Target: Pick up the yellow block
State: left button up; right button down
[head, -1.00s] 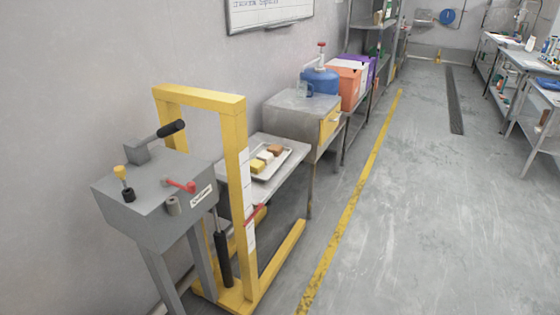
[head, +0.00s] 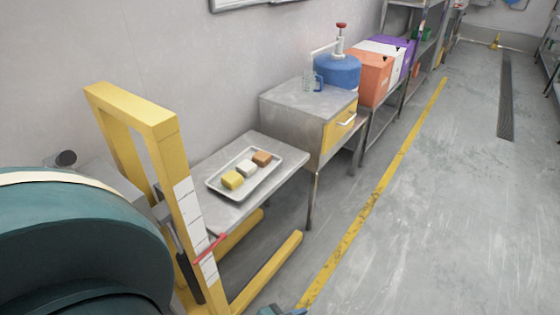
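The yellow block (head: 232,180) lies in a white tray (head: 217,190) on a grey metal table (head: 285,168), at the tray's near left end. A white block (head: 247,169) and a brown block (head: 262,158) lie beside it in a row. A large dark teal rounded part of my own body fills the lower left. A small teal piece shows at the bottom edge; I cannot tell what part it is. Neither gripper can be made out in the head view.
A yellow lift frame (head: 165,150) stands at the table's left front. A metal cabinet (head: 300,110) with a yellow drawer (head: 340,128) stands beyond the table, with a blue container (head: 337,72) on top. The floor (head: 430,220) to the right is clear.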

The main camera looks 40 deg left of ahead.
aim_at(232, 180)
jog(key=i+l+u, duration=0.1)
jog(key=i+u, duration=0.15)
jog(key=i, duration=0.2)
jog(key=i+l+u, duration=0.25)
jog(key=i, duration=0.15)
jog(key=i+l+u, duration=0.25)
jog(key=i, duration=0.15)
jog(key=i+l+u, duration=0.1)
jog(key=u, duration=0.3)
jog(key=i+l+u, duration=0.25)
jog(key=u, duration=0.15)
jog(key=i+l+u, duration=0.2)
jog(key=u, duration=0.2)
jog(key=i+l+u, duration=0.15)
jog(key=l+u, duration=0.45)
jog(key=l, duration=0.25)
jog(key=i, duration=0.55)
